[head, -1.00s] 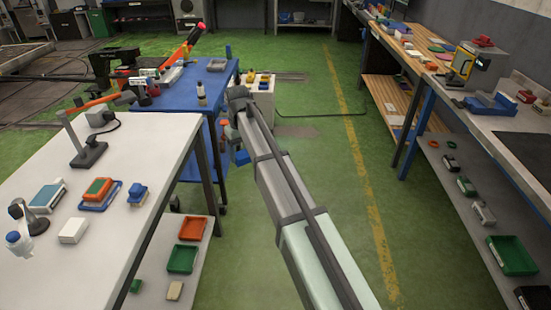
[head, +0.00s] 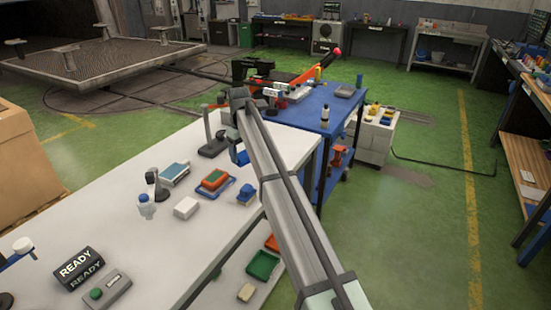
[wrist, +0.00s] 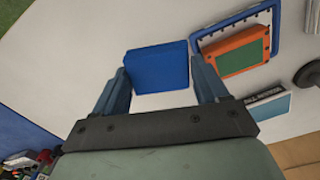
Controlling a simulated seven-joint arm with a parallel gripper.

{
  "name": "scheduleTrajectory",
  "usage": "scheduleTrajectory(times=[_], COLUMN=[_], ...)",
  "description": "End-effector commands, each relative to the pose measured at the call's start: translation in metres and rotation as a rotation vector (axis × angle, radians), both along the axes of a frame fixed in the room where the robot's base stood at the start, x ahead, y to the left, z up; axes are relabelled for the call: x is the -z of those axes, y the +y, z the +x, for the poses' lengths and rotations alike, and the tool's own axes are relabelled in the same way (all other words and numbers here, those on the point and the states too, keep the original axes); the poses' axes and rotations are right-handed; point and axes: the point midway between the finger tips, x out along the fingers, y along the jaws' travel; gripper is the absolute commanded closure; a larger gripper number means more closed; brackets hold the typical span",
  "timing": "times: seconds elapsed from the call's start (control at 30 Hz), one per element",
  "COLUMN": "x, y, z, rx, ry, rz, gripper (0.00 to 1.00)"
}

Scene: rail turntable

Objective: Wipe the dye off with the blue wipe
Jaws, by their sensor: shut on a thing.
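My gripper (head: 236,146) is over the far right part of the white table (head: 160,250). It is shut on the blue wipe (wrist: 157,68), a flat blue block between its two fingers. The wipe also shows below the gripper in the head view (head: 240,158). It looks held above the table, apart from its top. An orange block with a green top (head: 214,179) sits on a blue tray (head: 204,192) nearby. I cannot make out any dye mark on the table or the things there.
A READY sign (head: 78,267) stands at the near left. A blue cart (head: 310,112) is behind. The table's near middle is clear.

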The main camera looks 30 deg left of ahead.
Motion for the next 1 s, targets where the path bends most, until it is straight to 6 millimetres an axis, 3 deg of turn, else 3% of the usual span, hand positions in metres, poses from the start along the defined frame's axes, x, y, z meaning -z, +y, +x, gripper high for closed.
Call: scheduleTrajectory(times=[0.03,0.2,0.5,0.73,1.0], x=[-0.004,-0.012,-0.025,-0.030,-0.032], y=[0.023,0.081,0.170,0.207,0.216], z=[-0.009,-0.042,-0.106,-0.139,-0.148], rx=[-0.032,-0.130,-0.285,-0.354,-0.373], ry=[0.000,0.000,0.000,0.000,0.000], rz=[0.000,0.000,0.000,0.000,0.000], gripper=[0.51,0.51,0.51,0.51,0.51])
